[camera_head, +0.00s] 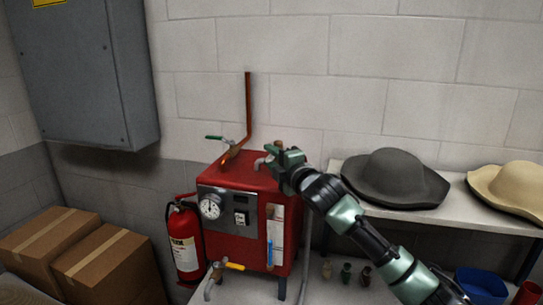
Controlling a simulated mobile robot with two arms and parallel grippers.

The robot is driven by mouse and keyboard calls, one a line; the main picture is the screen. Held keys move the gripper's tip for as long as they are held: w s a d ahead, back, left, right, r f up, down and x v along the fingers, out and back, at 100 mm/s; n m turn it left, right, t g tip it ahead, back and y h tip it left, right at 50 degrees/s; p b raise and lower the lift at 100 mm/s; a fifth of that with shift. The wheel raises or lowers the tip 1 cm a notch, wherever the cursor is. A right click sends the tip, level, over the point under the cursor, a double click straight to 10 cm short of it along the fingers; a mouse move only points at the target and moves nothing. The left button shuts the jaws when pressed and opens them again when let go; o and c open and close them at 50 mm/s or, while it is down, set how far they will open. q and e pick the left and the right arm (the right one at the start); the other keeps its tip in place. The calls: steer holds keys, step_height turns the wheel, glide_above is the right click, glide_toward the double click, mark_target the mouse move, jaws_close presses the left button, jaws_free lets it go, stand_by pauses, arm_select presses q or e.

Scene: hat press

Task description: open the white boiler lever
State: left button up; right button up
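The red boiler (235,182) stands in the middle, with a round gauge (211,206) on its grey front panel. A green lever (214,138) sits on the copper pipe above it, and an orange-yellow lever (235,266) is on the tap low at the front. A pale grey fitting (259,162) shows just left of my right gripper (275,154); I cannot tell whether it is the white lever. My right gripper is over the boiler's top right, and its fingers are too small and overlapped to read. Contact is unclear. My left gripper is out of view.
A fire extinguisher (184,242) stands left of the boiler, with cardboard boxes (104,262) further left. A shelf (470,218) at the right bears a dark hat (396,176) and a tan hat (512,184). A blue container (482,284) is below. My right arm crosses the lower right.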

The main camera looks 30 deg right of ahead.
steer(key=shift+f, duration=0.1)
jaws_close()
steer(key=shift+f, duration=0.1)
stand_by(1.1)
